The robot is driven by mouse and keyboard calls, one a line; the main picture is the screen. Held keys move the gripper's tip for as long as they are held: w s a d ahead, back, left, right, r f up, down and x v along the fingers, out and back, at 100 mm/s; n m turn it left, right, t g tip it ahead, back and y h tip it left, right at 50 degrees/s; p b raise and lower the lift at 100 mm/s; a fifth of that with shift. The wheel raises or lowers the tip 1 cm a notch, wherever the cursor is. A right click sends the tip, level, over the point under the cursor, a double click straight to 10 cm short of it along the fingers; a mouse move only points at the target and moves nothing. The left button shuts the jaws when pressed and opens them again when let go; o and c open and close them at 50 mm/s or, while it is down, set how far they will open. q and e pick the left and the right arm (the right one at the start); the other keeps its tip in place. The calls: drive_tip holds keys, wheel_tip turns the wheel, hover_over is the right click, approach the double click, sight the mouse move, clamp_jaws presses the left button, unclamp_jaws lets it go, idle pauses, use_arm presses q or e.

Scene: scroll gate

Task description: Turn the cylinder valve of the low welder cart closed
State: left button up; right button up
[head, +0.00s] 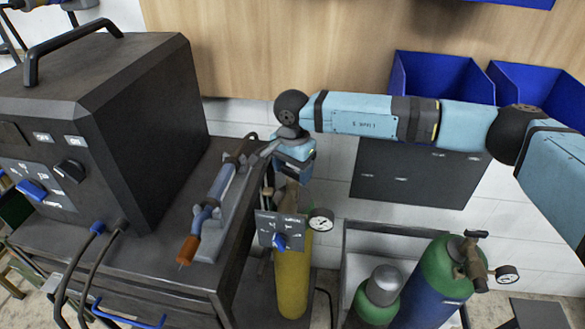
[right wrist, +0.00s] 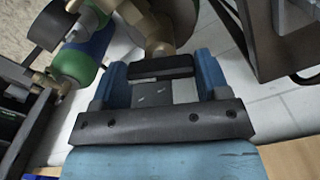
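The dark welder cart (head: 130,265) fills the left of the head view, with a yellow cylinder (head: 292,280) upright at its right side. My right gripper (head: 288,178) is above that cylinder and hides its valve top there. In the right wrist view, a black valve handle bar (right wrist: 160,67) lies between the two fingers of my right gripper (right wrist: 162,80), with brass valve parts (right wrist: 155,35) beyond it. The fingers are wide apart, at the two ends of the bar. Whether they touch it I cannot tell. My left gripper is not in view.
A welder box (head: 140,110) and a torch (head: 208,205) sit on the cart. A gauge (head: 321,220) and a panel with a blue knob (head: 280,241) are close below my gripper. Green-topped cylinders (head: 440,270) stand at right; blue bins (head: 440,75) are behind my arm.

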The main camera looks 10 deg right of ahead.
drive_tip(key=c, duration=0.4)
